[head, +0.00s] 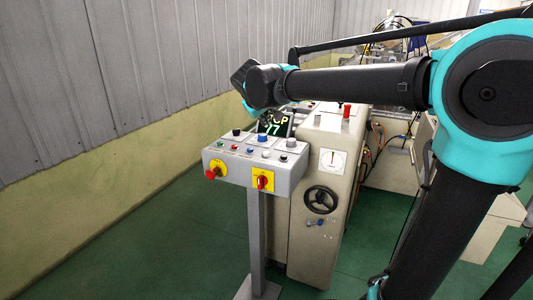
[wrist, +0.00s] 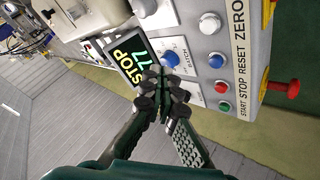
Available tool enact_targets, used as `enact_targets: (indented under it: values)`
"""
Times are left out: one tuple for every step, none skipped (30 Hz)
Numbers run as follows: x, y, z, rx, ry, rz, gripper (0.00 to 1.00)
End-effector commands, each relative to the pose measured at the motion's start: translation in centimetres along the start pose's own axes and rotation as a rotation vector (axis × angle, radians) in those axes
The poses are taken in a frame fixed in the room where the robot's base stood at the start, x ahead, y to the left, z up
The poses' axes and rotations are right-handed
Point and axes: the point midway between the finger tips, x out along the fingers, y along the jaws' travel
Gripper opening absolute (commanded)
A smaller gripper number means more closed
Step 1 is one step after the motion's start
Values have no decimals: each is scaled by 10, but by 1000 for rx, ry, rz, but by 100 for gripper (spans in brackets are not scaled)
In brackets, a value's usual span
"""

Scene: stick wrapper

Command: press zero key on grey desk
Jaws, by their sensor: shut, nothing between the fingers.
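The grey desk (head: 246,165) stands on a post left of centre in the head view. In the wrist view its panel (wrist: 238,75) carries the printed words START, STOP, RESET and ZERO. The zero key (wrist: 209,23) is the pale round button beside ZERO; it also shows in the head view (head: 266,154) at the right end of the button row. My gripper (wrist: 160,85) is shut and empty, near the display and the blue knob in the wrist view, apart from the zero key. Its fingertips are not clearly seen in the head view.
Blue reset (wrist: 216,60), red stop (wrist: 221,85) and green start (wrist: 224,105) buttons line up beside the zero key. A blue knob (wrist: 170,57) and a display (wrist: 130,60) reading STOP 77 are close to my fingers. A red emergency knob (head: 211,173) sticks out in front.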

Motion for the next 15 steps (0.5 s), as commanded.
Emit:
enact_targets:
  values:
    - [3,-2,2,0,0,0,0]
    - [5,-4,4,0,0,0,0]
    - [8,-6,6,0,0,0,0]
    - [11,-8,8,0,0,0,0]
    - [14,-10,10,0,0,0,0]
    - [18,-13,12,0,0,0,0]
    - [20,-15,14,0,0,0,0]
    - [23,-17,17,0,0,0,0]
    - [27,-19,20,0,0,0,0]
    - [30,-22,22,0,0,0,0]
    - [32,-24,24,0,0,0,0]
    - [36,-26,26,0,0,0,0]
    - [38,-28,28,0,0,0,0]
    - [41,-30,30,0,0,0,0]
    - [44,-32,32,0,0,0,0]
